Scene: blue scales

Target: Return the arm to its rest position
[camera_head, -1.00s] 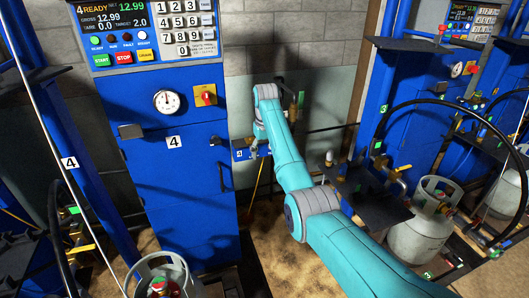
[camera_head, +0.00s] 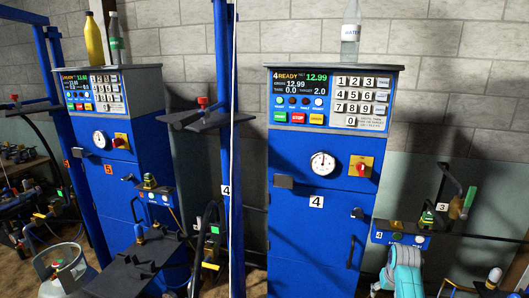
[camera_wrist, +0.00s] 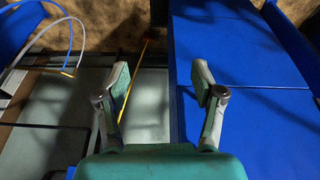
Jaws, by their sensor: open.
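My gripper (camera_wrist: 160,85) shows in the wrist view with its two fingers spread apart and nothing between them. Beyond the fingers are a blue cabinet side on the right and a pale panel on the left. In the head view only a teal part of my arm shows at the lower right edge, below the small blue control box (camera_head: 401,234); the fingers are not clearly visible there. The blue scale cabinet marked 4 (camera_head: 312,240) stands left of my arm, with its display reading READY and 12.99.
A second blue cabinet marked 5 (camera_head: 122,185) stands at the left. A grey gas cylinder (camera_head: 62,270) is at the lower left. A clear bottle (camera_head: 350,33) stands on cabinet 4, and a yellow bottle (camera_head: 93,38) on cabinet 5. A yellow hose (camera_wrist: 130,90) hangs near my fingers.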

